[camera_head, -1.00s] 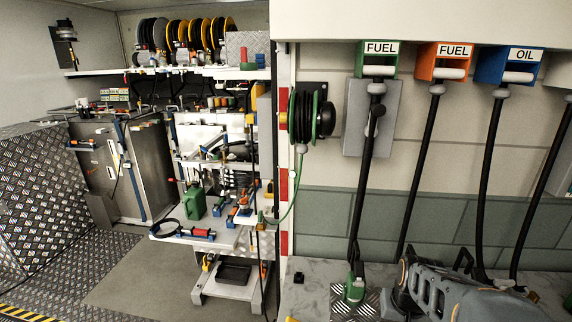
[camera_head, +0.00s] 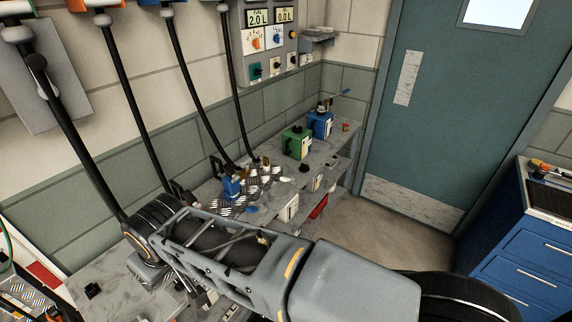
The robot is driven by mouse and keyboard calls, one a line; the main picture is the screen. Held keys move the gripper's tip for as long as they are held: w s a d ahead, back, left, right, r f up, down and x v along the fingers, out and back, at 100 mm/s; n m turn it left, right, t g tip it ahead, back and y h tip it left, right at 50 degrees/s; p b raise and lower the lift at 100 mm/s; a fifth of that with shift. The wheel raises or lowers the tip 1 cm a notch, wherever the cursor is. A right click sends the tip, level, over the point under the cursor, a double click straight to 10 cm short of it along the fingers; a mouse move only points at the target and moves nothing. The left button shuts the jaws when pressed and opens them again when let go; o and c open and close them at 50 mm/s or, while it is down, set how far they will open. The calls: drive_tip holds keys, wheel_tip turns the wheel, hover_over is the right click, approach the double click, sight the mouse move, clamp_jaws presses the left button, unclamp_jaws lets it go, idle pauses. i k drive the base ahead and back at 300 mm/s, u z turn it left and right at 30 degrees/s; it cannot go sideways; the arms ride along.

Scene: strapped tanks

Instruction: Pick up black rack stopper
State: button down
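A small black block (camera_head: 92,290) sits on the grey bench top at the lower left; it may be the black rack stopper, but it is too small to be sure. Another small dark piece (camera_head: 303,168) lies on the bench farther right, in front of the green can. My grey arm crosses the lower middle of the view, its wrist end near the bench, to the right of the black block and apart from it. My gripper's fingers cannot be made out behind and below the arm.
A green can (camera_head: 297,143) and a blue can (camera_head: 320,124) stand at the bench's far end. A blue nozzle (camera_head: 231,186) rests on a metal plate. Black hoses hang above the bench. A teal door (camera_head: 440,110) and blue drawers (camera_head: 525,250) are at right, with open floor between.

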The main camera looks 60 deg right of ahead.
sight(304, 168)
drive_tip(key=z, duration=2.2)
